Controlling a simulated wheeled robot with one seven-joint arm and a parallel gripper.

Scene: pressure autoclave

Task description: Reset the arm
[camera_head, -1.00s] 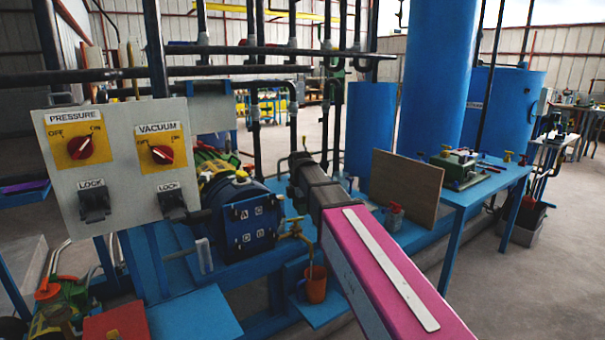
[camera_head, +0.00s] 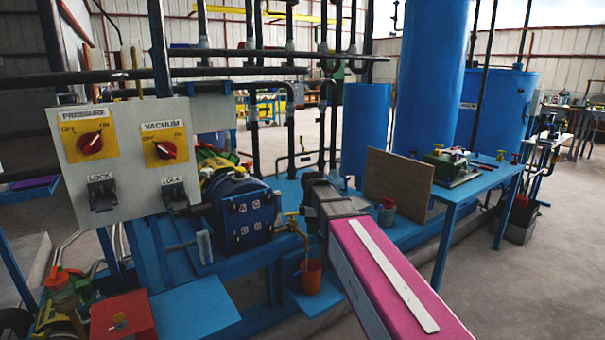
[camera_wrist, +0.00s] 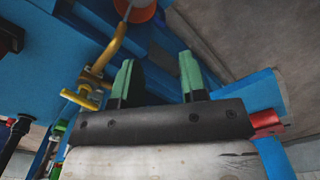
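My gripper (camera_wrist: 157,72) shows in the wrist view with its two green-tipped fingers apart. Nothing is seen between them. A yellow tap (camera_wrist: 97,78) is to the left of the fingers, and an orange cup (camera_wrist: 135,9) is beyond it at the top. In the head view my pink arm reaches in from the lower right, and its dark wrist end is over the blue bench. The fingers cannot be made out in the head view.
A control panel (camera_head: 125,205) with PRESSURE and VACUUM knobs stands at left. Beside my arm are a blue motor unit (camera_head: 240,212), the tap (camera_head: 294,226) and the cup (camera_head: 308,278).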

